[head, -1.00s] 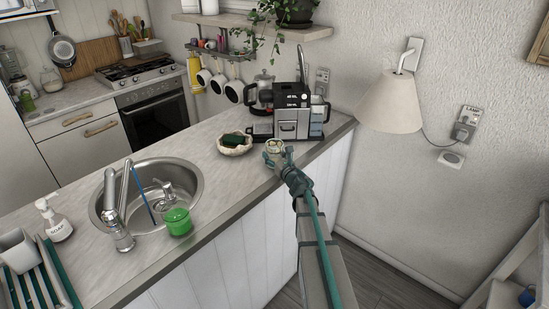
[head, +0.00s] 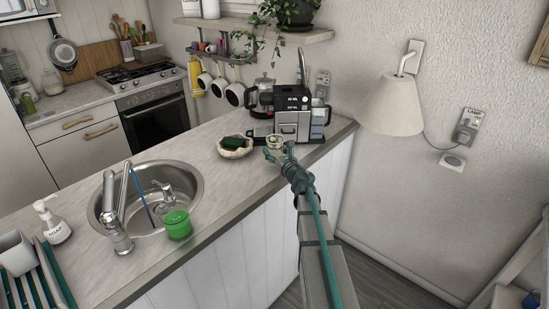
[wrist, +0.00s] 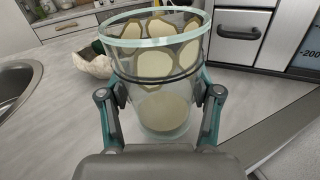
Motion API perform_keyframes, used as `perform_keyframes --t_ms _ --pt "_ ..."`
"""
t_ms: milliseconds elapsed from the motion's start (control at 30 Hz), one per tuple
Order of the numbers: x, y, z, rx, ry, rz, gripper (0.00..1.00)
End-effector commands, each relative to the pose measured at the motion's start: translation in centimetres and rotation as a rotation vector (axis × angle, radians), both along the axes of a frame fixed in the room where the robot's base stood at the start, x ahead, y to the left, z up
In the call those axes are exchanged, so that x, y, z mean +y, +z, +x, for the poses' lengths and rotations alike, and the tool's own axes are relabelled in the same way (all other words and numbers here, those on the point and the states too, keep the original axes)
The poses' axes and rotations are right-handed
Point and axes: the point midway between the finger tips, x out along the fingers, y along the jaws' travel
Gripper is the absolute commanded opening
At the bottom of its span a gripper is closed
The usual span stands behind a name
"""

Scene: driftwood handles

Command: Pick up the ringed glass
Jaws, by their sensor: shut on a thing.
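The ringed glass (wrist: 160,75) is a clear tumbler with a dark band around its middle and pale oval shapes on its upper part. It fills the middle of the wrist view, rim up and slightly tilted in the picture. My gripper (wrist: 160,100) has one finger on each side of the glass, shut on it around the band. In the head view the glass (head: 275,141) is small, near the right end of the counter, partly hidden by my gripper (head: 279,153). I cannot tell whether its base touches the counter.
A coffee machine (head: 293,113) stands close behind the glass. A pale bowl with a dark green thing (head: 235,146) is to the left. The counter's front edge is close to the glass.

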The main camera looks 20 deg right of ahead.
Motion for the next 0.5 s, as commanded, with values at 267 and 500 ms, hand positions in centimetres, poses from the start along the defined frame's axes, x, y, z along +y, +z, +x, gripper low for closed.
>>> perform_keyframes --t_ms 267,500 --pt "1.4 4.7 -4.2 -0.004 0.0 -0.003 0.19" --pt "3.1 7.5 -9.1 -0.002 -0.001 -0.001 0.19"
